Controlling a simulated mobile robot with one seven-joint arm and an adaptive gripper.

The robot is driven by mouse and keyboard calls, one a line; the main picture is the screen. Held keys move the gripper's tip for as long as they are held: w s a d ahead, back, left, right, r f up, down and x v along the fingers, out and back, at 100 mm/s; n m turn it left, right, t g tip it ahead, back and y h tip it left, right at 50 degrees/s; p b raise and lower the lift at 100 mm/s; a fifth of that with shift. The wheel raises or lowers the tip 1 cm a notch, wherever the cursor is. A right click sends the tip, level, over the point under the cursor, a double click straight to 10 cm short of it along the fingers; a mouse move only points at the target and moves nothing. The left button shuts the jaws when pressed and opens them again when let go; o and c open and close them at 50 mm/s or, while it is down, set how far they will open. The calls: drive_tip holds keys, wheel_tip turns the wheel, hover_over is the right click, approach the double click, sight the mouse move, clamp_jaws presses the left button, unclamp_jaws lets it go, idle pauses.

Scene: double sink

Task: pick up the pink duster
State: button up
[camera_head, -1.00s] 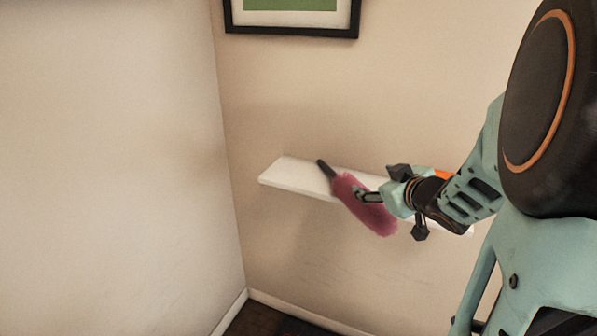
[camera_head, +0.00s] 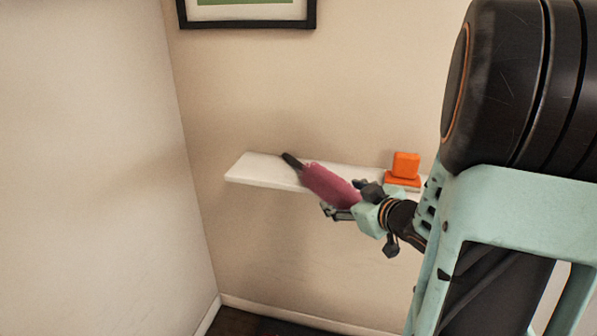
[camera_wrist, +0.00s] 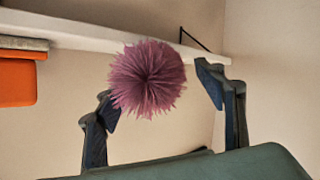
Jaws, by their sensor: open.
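The pink duster (camera_head: 328,185) lies aslant on the white wall shelf (camera_head: 250,172). Its dark handle (camera_head: 292,161) points to the back left, and its fluffy head sticks out over the front edge. My gripper (camera_head: 345,201) is open at the fluffy end, with its fingers on either side in the picture. In the wrist view the fluffy head (camera_wrist: 148,78) shows end-on between the two spread fingers of my gripper (camera_wrist: 160,98). I cannot tell whether the fingers touch it. The handle is hidden behind the head in that view.
An orange object (camera_head: 405,165) stands on the shelf's right part, close to my wrist; orange also shows in the wrist view (camera_wrist: 17,82). A framed picture (camera_head: 247,14) hangs above. A side wall (camera_head: 90,170) meets the back wall left of the shelf. The space below the shelf is clear.

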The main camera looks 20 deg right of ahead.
sight(315, 175)
drive_tip(key=shift+d+b+x, duration=0.15)
drive_tip(key=shift+b+x, duration=0.1)
drive_tip(key=shift+x, duration=1.15)
drive_tip(key=shift+d+b+x, duration=0.15)
drive_tip(key=shift+b+x, duration=0.05)
drive_tip(key=shift+x, duration=1.15)
drive_tip(key=shift+r, duration=0.1)
drive_tip(key=shift+c, duration=0.5)
drive_tip(key=c, duration=1.3)
